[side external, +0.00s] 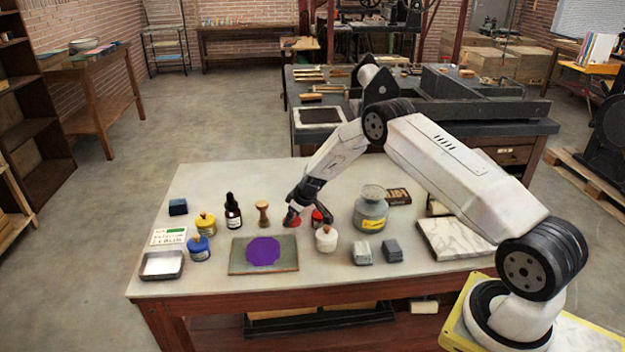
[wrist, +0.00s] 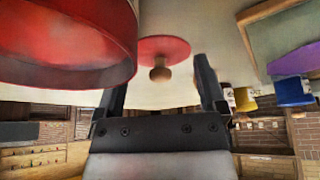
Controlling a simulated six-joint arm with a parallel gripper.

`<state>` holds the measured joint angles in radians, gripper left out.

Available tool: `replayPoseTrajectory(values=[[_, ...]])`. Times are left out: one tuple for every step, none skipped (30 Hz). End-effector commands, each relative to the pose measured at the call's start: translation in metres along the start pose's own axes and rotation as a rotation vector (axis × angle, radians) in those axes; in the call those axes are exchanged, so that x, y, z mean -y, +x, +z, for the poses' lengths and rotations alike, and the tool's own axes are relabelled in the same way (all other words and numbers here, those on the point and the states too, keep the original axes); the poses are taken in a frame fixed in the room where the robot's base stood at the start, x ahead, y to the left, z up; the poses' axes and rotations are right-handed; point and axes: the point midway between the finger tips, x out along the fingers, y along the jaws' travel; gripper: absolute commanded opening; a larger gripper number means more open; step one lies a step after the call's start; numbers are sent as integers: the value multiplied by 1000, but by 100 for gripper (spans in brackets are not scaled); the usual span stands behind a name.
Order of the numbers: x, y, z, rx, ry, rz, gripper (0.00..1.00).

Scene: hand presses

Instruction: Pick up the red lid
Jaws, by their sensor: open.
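The red lid (wrist: 172,46) is a flat disc with a small wooden knob, lying on the pale tabletop. In the side view the red lid (side external: 291,222) is mostly hidden by my gripper. My gripper (side external: 297,213) is open and low over the table at the lid. In the wrist view my gripper (wrist: 162,78) has one finger on each side of the knob, with nothing clamped. I cannot tell whether either finger touches the lid. A large red jar (wrist: 65,45) fills the upper left of the wrist view; this red jar (side external: 318,219) is partly hidden in the side view.
A white jar (side external: 326,239) stands close in front of the gripper, and a grey-green jar (side external: 371,210) stands to its right. A wooden stamp (side external: 263,213) and dark dropper bottle (side external: 233,212) are on the left. A slab with purple ink (side external: 263,252) lies in front.

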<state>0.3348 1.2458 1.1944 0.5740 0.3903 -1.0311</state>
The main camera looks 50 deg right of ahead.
Motion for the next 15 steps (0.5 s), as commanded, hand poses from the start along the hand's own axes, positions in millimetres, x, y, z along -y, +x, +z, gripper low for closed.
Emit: replayPoseTrajectory(values=[[0, 0, 0, 0, 0, 0, 90], [0, 0, 0, 0, 0, 0, 90], [0, 0, 0, 0, 0, 0, 90], [0, 0, 0, 0, 0, 0, 90], [0, 0, 0, 0, 0, 0, 90], [0, 0, 0, 0, 0, 0, 90], [0, 0, 0, 0, 0, 0, 90], [0, 0, 0, 0, 0, 0, 90], [0, 0, 0, 0, 0, 0, 90], [0, 0, 0, 0, 0, 0, 90], [0, 0, 0, 0, 0, 0, 90], [0, 0, 0, 0, 0, 0, 90], [0, 0, 0, 0, 0, 0, 90], [0, 0, 0, 0, 0, 0, 90], [0, 0, 0, 0, 0, 0, 77]])
